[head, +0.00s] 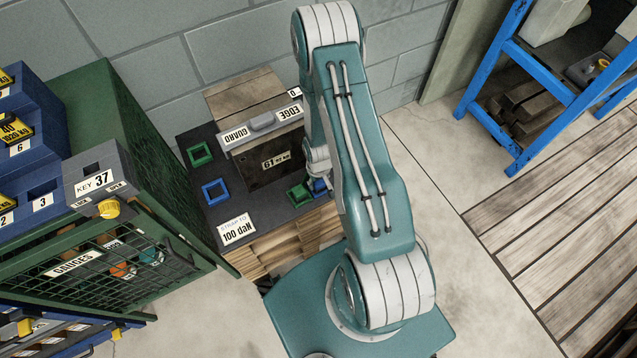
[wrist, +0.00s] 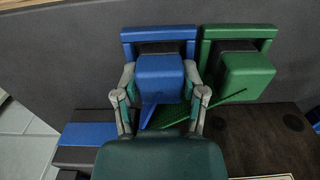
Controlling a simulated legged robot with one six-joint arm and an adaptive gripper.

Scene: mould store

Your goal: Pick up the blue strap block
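The blue strap block (wrist: 160,78) lies at the blue square frame (wrist: 159,34) in the wrist view. My gripper (wrist: 159,74) has its two fingers spread, one at each side of the blue block. The fingertips are close to its sides; I see no clear grip, and contact is hard to judge. In the head view the blue block (head: 320,187) shows only in part beside my arm, at the right edge of the dark board (head: 252,214). My gripper (head: 318,165) is mostly hidden there behind my arm.
A green block (wrist: 249,78) sits close to the right of the blue one. On the board's left are a green outline (head: 200,154) and a blue outline (head: 215,192). A green cage (head: 150,190) is at left, a blue rack (head: 490,85) at right.

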